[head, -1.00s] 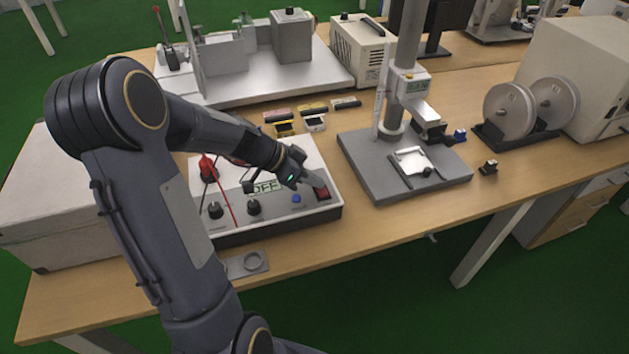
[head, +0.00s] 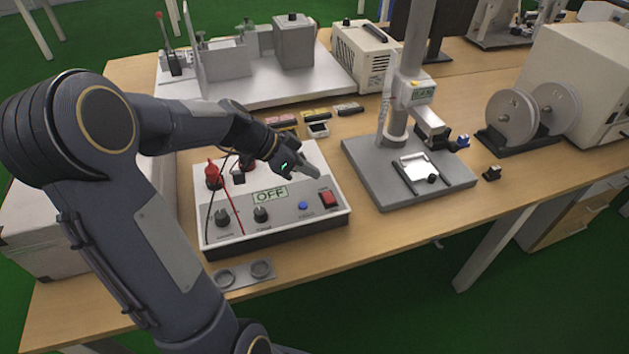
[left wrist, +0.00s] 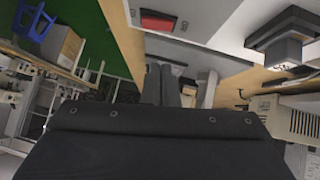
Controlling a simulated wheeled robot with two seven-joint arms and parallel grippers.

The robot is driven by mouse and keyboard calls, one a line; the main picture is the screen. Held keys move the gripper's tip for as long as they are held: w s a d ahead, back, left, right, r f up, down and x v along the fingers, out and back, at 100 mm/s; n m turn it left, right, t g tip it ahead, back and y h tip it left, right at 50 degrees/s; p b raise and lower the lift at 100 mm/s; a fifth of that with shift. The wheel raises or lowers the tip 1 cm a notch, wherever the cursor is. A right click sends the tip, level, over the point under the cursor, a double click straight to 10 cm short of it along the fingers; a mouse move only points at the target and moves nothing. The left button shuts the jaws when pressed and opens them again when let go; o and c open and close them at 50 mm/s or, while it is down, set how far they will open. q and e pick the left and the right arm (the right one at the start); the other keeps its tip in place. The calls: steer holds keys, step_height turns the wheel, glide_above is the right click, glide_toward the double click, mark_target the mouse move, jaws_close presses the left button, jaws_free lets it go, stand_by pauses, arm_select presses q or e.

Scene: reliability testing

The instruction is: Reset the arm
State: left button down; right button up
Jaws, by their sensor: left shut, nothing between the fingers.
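My left arm comes in from the left in the head view. Its gripper (head: 306,172) is shut and empty, above the back part of the white control box and apart from the red switch. The control box (head: 283,229) has a display reading OFF (head: 270,195), dark knobs, a blue button (head: 303,206) and a red rocker switch (head: 328,198). In the left wrist view the closed fingers (left wrist: 170,85) show at the middle, and the red switch (left wrist: 158,20) shows at the top. My right gripper is not in view.
A test stand (head: 408,180) with a grey base and column stands right of the box. Reels (head: 512,116) stand farther right. A grey fixture (head: 240,92) is at the back. A small plate with two round recesses (head: 243,275) lies at the front edge.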

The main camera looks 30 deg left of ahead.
arm_select(q)
steer(key=v, duration=0.7)
steer(key=s+d+r+n+y+p, duration=0.3)
steer(key=s+d+n+p, duration=0.3)
steer(key=s+d, duration=0.7)
steer(key=s+n, duration=0.2)
steer(key=s, duration=0.2)
steer(key=shift+s+d+n, duration=0.3)
steer(key=shift+s, duration=0.05)
steer(key=shift+s+a, duration=0.1)
